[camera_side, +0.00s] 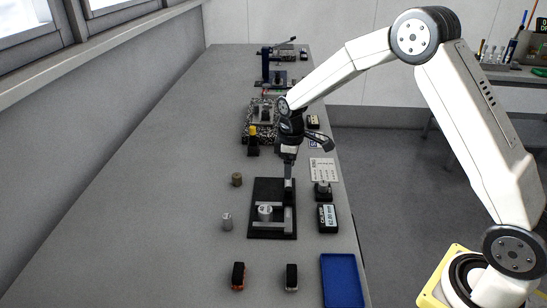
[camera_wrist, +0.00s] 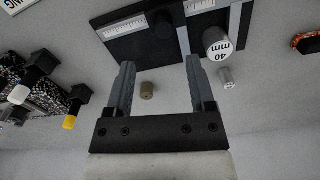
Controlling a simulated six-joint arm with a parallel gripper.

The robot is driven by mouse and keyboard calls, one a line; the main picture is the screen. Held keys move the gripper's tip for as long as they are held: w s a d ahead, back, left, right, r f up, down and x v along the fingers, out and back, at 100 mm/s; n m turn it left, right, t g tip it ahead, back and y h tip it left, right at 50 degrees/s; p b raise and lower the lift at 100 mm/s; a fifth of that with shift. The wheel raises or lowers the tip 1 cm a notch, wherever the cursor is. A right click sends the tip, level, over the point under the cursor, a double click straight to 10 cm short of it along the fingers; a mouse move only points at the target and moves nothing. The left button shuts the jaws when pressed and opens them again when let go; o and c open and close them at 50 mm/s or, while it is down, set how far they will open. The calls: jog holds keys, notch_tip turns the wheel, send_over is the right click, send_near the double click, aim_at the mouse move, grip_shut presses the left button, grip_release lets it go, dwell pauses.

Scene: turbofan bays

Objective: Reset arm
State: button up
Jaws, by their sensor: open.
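My gripper (camera_side: 289,165) hangs from my white arm over the far right part of a black plate (camera_side: 262,192) on the bench. In the wrist view my gripper (camera_wrist: 157,73) shows two grey fingers spread apart with nothing held between them. A small brown cylinder (camera_wrist: 147,90) shows between the fingers but lies on the bench beyond them. The black plate (camera_wrist: 110,38) carries pale scale strips. A silver cylinder marked 40 mm (camera_wrist: 217,47) is at the plate, and it also shows in the side view (camera_side: 265,212).
A small silver cylinder (camera_side: 227,222) stands left of the plate. A digital display (camera_side: 327,218) is to the right. Speckled blocks (camera_side: 262,117) stand behind. The bench's left side is clear.

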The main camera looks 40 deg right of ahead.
jog(key=s+a+r+m+t, duration=0.1)
jog(key=s+a+m, duration=0.1)
jog(key=s, duration=0.8)
jog(key=s+a+r+m+t, duration=0.1)
jog(key=s+m, duration=0.4)
jog(key=s, duration=0.6)
jog(key=shift+s+a+r+t, duration=0.3)
jog(key=shift+a+r, duration=0.1)
jog(key=shift+r, duration=0.2)
